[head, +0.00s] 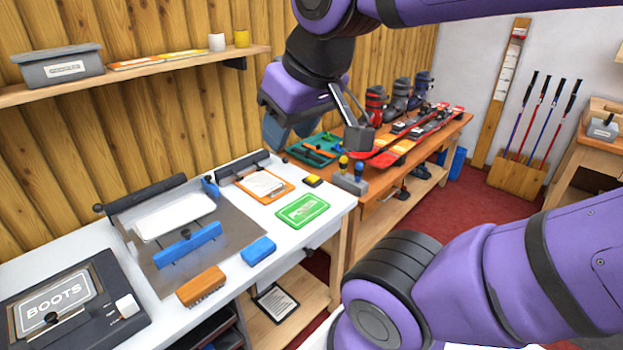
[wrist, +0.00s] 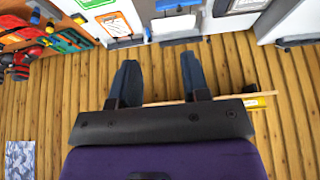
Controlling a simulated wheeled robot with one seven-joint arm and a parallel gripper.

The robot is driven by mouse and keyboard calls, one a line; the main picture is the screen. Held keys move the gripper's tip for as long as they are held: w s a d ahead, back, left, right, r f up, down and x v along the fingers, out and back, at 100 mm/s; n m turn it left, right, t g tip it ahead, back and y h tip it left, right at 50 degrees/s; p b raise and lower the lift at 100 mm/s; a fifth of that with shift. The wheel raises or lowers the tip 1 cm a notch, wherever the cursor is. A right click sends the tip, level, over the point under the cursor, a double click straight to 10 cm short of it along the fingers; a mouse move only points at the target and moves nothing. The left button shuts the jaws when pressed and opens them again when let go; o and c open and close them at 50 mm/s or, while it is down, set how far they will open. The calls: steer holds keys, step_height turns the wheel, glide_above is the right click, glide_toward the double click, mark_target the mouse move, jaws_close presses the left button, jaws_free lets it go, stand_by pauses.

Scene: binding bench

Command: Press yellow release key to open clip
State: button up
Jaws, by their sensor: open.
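A yellow key (head: 313,180) on a small dark base sits on the white bench, right of an orange clipboard (head: 285,192). A dark clip bar (head: 240,167) runs along the clipboard's back edge and a white sheet lies on the board. In the wrist view the clipboard (wrist: 117,24) is at the top left, with the yellow key (wrist: 79,18) beside it. My gripper (head: 290,136) is above the back of the bench, clear of the key and the clipboard. Its fingers are apart and empty in the wrist view (wrist: 158,62). Whether the clip is open is too small to tell.
A grey plate (head: 235,232) with blue bars and a white pad lies left of the clipboard. A green card (head: 303,210), blue block (head: 258,251) and orange brush (head: 201,286) lie in front. A grey holder (head: 351,184) stands right of the key. A wall shelf (head: 130,72) is behind.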

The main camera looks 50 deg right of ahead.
jaws_close()
stand_by(1.8)
